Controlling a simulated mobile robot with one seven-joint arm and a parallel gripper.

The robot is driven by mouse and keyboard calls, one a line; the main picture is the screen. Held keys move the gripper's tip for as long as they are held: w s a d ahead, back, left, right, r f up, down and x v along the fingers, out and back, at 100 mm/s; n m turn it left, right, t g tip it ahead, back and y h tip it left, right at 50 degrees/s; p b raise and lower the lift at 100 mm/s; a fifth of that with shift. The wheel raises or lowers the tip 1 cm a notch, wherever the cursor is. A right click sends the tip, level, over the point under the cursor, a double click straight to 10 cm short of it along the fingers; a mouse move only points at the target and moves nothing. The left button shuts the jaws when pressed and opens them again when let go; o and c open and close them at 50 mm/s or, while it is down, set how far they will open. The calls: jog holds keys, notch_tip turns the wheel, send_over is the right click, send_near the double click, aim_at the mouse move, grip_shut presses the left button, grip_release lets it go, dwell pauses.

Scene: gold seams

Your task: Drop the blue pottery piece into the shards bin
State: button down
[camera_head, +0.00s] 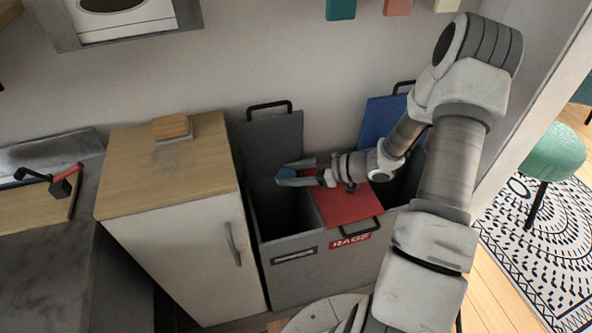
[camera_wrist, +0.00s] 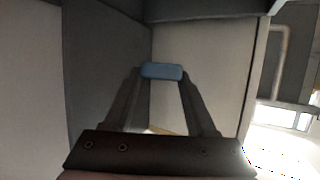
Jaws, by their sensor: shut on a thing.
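My gripper (camera_head: 297,177) is shut on a blue pottery piece (camera_head: 284,175) and holds it above the open left compartment of a grey bin unit (camera_head: 325,280). In the wrist view the blue piece (camera_wrist: 162,71) sits between the two fingertips. The left compartment's dark lid (camera_head: 272,140) stands raised behind it. The label on the left compartment's front (camera_head: 294,255) is too small to read, so I cannot tell whether it says shards. The inside of the left compartment is dark.
The middle compartment's red lid (camera_head: 342,207) is closed, above a label reading RAGS. The right compartment's blue lid (camera_head: 379,118) is raised. A white cabinet with a wooden top (camera_head: 118,185) stands close on the left. A wall is behind the bins.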

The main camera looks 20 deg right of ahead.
notch_tip(320, 180, down, 6)
jog(key=b, duration=0.5)
jog(key=shift+r, duration=0.1)
jog(key=shift+c, duration=0.7)
grip_release()
jog(key=p+v, duration=0.5)
jog(key=v, duration=1.2)
jog(key=shift+s+r, duration=0.15)
jog(key=shift+r, duration=0.05)
jog(key=shift+d, duration=0.1)
